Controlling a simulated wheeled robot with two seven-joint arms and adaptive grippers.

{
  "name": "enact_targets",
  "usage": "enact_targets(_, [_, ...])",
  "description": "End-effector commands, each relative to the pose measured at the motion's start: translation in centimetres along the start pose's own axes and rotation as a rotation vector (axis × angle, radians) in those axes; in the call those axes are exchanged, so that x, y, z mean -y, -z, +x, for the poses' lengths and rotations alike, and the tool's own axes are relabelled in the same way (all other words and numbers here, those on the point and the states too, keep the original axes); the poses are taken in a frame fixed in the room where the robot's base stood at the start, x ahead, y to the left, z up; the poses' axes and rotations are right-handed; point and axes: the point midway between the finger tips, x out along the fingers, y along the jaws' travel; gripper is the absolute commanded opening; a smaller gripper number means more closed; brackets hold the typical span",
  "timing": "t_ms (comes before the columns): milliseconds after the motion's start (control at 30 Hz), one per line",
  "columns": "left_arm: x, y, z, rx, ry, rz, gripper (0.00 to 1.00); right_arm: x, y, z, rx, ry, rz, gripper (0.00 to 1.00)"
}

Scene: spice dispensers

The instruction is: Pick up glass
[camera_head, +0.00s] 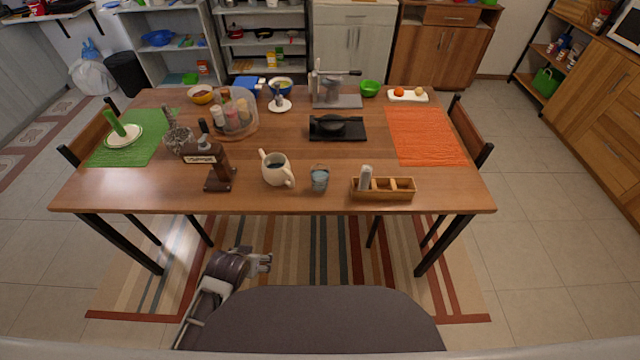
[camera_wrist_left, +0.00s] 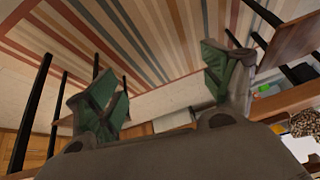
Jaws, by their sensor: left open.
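No plain drinking glass is clear in the head view. A small grey-blue bucket (camera_head: 320,180) stands near the front edge, right of a cream two-handled mug (camera_head: 276,169). A pale cylinder (camera_head: 365,178) stands in a wooden divided box (camera_head: 399,194). My left gripper (camera_head: 262,262) is below and in front of the table, apart from everything on it. In the left wrist view, its green-padded fingers (camera_wrist_left: 160,85) are spread and empty. My right gripper is out of view.
A clear round container (camera_head: 236,115) holds several spice jars. A black tray (camera_head: 337,129) lies mid-table, with a grey press (camera_head: 335,92) behind it. Green (camera_head: 137,142) and orange (camera_head: 424,136) mats cover the ends. The front right tabletop is clear.

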Motion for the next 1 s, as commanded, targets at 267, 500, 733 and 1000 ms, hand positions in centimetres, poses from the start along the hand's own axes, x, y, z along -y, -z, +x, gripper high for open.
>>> enact_targets(267, [-1.3, 7.8, -2.1, -0.278, 0.025, -0.027, 0.82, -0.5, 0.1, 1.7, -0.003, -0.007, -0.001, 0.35])
enact_targets(500, [-3.6, 13.1, -3.3, -0.507, -0.009, -0.025, 0.82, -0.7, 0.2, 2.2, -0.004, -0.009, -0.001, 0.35])
enact_targets(733, [-7.2, 17.1, -4.6, -0.72, -0.097, 0.009, 0.82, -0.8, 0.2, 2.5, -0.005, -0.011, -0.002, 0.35])
enact_targets(1000, [-11.4, 19.4, -5.8, -0.891, -0.231, 0.07, 0.82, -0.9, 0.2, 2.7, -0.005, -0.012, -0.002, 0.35])
